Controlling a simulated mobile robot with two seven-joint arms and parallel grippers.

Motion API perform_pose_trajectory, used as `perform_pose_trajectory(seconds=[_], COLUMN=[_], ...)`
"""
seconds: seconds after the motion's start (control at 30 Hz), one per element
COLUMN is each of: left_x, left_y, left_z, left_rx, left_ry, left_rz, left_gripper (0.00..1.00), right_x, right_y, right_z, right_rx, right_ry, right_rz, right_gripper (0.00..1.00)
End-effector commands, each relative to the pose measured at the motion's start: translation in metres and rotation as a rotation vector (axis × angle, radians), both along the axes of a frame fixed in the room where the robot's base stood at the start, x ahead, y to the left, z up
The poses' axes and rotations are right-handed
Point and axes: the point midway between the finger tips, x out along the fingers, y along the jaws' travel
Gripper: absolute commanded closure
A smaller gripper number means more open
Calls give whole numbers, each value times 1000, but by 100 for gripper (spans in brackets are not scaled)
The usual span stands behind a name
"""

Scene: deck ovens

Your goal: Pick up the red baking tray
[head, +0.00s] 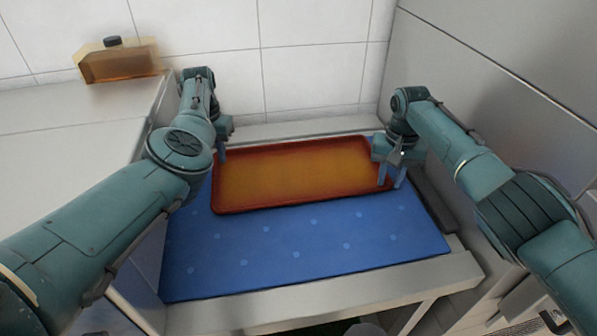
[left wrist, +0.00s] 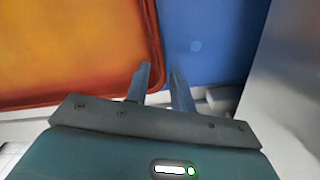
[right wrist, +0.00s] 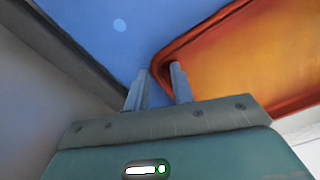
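The red baking tray (head: 300,206) has a dark red rim and an orange-brown floor. It lies flat on a blue mat (head: 320,245). My left gripper (head: 220,155) is at the tray's left end near the far corner. The left wrist view shows its fingers (left wrist: 160,75) apart, with the tray rim (left wrist: 157,50) at the gap between them. My right gripper (head: 391,178) is at the tray's right end, fingers pointing down. The right wrist view shows its fingers (right wrist: 160,72) apart, around the rim near a corner of the tray (right wrist: 205,32). Neither gripper looks closed on the rim.
A white counter (head: 70,135) stands at the left, with an amber container (head: 117,65) on it. A tiled wall (head: 310,50) closes the back and a grey panel (head: 500,75) rises at the right. The front of the blue mat is clear.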

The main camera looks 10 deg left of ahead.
Motion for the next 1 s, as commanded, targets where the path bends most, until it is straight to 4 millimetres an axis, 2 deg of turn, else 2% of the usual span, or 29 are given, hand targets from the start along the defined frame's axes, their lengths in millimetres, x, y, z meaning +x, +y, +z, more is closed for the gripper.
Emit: perform_pose_trajectory(seconds=[0.03,0.3,0.77,1.0], left_x=[0,0,0,0], left_y=[0,0,0,0], left_z=[0,0,3,21], left_rx=[0,1,2,2], left_ry=[0,0,-1,0], left_rz=[0,0,-2,-3], left_gripper=[80,100,100,100], right_x=[0,0,1,1], right_y=[0,0,-1,-1], right_z=[0,0,3,21], right_rx=[0,0,-1,-2], right_ry=[0,0,-2,-2], right_rz=[0,-1,-3,-4], right_gripper=[80,100,100,100])
